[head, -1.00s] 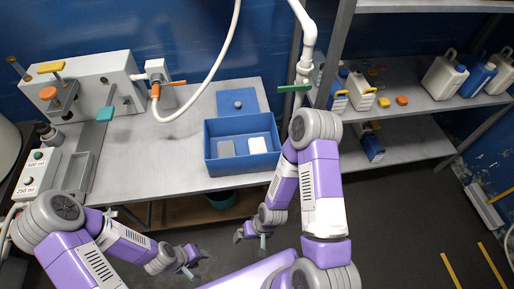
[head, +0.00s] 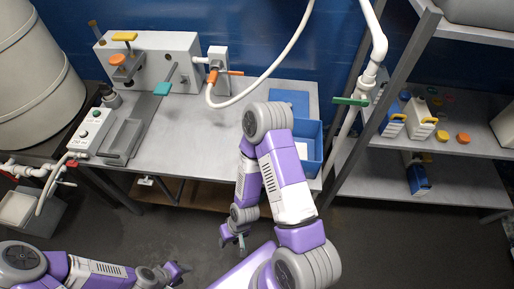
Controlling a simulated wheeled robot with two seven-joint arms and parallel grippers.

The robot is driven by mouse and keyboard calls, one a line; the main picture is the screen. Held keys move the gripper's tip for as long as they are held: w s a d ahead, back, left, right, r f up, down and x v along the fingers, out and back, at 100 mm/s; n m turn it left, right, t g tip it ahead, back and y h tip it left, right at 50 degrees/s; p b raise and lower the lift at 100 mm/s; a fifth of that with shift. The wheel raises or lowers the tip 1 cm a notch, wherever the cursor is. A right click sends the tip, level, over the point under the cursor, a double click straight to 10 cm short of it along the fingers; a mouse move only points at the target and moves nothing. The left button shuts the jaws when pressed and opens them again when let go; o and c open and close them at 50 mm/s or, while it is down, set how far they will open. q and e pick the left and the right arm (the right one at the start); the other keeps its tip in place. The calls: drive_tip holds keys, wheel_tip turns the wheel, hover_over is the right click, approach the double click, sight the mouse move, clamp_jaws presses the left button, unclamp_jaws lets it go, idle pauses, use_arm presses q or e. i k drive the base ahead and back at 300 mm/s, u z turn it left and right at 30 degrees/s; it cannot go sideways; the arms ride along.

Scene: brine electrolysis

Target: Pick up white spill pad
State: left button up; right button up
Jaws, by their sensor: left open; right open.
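The blue open box (head: 314,165) stands at the right end of the grey bench, mostly hidden behind my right arm. A pale piece of the white spill pad (head: 302,150) shows inside the box, beside my arm; the rest is covered. My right gripper (head: 233,243) is open and empty, low in front of the bench and well apart from the box. My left gripper (head: 182,271) is open and empty at the bottom of the view, far from the pad.
The bench (head: 190,150) has clear room in its middle. A grey machine with valves (head: 165,62) and a control box (head: 93,130) stand at its left. A shelf rack (head: 440,180) with bottles is at the right. A white hose (head: 270,72) arches over the bench.

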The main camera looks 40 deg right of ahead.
sight(301, 147)
drive_tip(key=u, duration=1.6)
drive_tip(key=k, duration=1.35)
drive_tip(key=z, duration=1.55)
